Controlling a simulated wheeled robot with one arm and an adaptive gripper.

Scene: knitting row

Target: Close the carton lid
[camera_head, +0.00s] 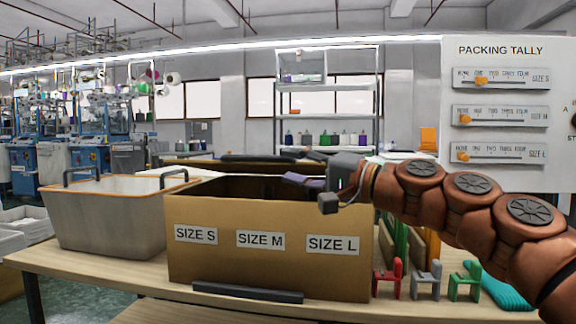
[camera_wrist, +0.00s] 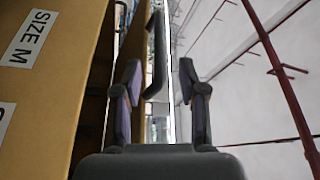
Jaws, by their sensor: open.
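The cardboard carton (camera_head: 265,262) stands on the table with SIZE S, SIZE M and SIZE L labels on its front. Its top is open and its inside is dark. A brown panel (camera_head: 215,166), apparently the lid, shows behind the opening with a dark bar (camera_head: 250,157) along it. In the wrist view the carton front (camera_wrist: 48,90) is at left, and a tan panel (camera_wrist: 133,45) with a dark handle (camera_wrist: 156,60) lies beyond the fingers. My gripper (camera_head: 305,181) is open and empty over the carton's right part; its fingers also show in the wrist view (camera_wrist: 160,92).
A grey tub (camera_head: 105,222) stands left of the carton. A dark bar (camera_head: 248,293) lies in front of it. Red (camera_head: 387,280), grey (camera_head: 427,280) and green (camera_head: 465,282) holders and a teal cloth (camera_head: 497,287) are at right. A tally board (camera_head: 500,130) stands behind my arm.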

